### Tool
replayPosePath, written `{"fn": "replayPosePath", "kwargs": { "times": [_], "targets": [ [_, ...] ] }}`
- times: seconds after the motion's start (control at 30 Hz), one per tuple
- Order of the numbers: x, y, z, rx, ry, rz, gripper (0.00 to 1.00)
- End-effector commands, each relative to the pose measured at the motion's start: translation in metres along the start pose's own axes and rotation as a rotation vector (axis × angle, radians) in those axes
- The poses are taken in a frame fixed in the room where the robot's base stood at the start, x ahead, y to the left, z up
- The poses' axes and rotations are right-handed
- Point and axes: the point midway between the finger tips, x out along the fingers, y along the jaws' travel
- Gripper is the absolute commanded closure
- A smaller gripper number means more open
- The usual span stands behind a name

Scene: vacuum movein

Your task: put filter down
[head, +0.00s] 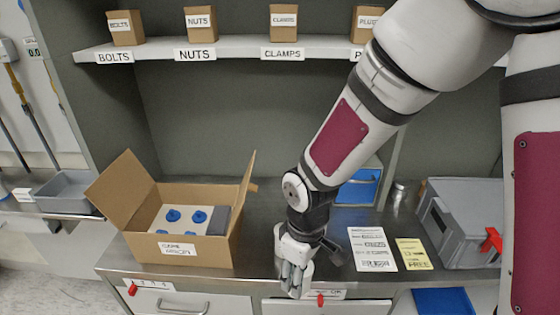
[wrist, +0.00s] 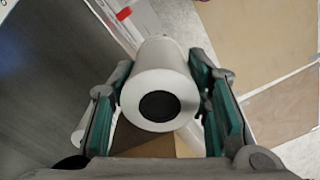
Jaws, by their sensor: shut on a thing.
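The filter (wrist: 160,82) is a white cylinder with a dark round centre in its end, seen nearly end-on in the wrist view. My gripper (wrist: 160,100) is shut on it, with one teal-padded finger on each side. In the head view my gripper (head: 294,268) points down at the counter's front edge, right of the open cardboard box. The filter is hard to tell from the pale fingers there. I cannot tell whether the filter touches anything below it.
The open cardboard box (head: 190,246) holds a pale insert with blue round parts. The steel counter (head: 330,225) has some bare room behind my gripper. A printed sheet (head: 371,249), a yellow note (head: 413,254) and a grey case (head: 462,225) with a red latch are to the right.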

Motion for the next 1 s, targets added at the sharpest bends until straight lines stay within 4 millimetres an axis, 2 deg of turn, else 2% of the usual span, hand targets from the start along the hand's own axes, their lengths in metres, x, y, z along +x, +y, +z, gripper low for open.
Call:
{"fn": "replayPosePath", "kwargs": {
  "times": [0.03, 0.2, 0.3, 0.4, 0.5, 0.6, 1.0],
  "targets": [
    [0.002, 0.022, 0.0, 0.104, 0.001, 0.0, 0.88],
    [0.01, 0.103, 0.01, 0.502, 0.001, 0.006, 0.88],
    [0.014, 0.141, 0.022, 0.692, -0.002, 0.01, 0.88],
    [0.017, 0.168, 0.034, 0.829, -0.003, 0.016, 0.88],
    [0.019, 0.184, 0.042, 0.91, -0.005, 0.02, 0.88],
    [0.019, 0.192, 0.045, 0.949, -0.005, 0.022, 0.88],
    [0.017, 0.192, 0.047, 0.955, -0.005, 0.023, 0.88]
  ]
}}
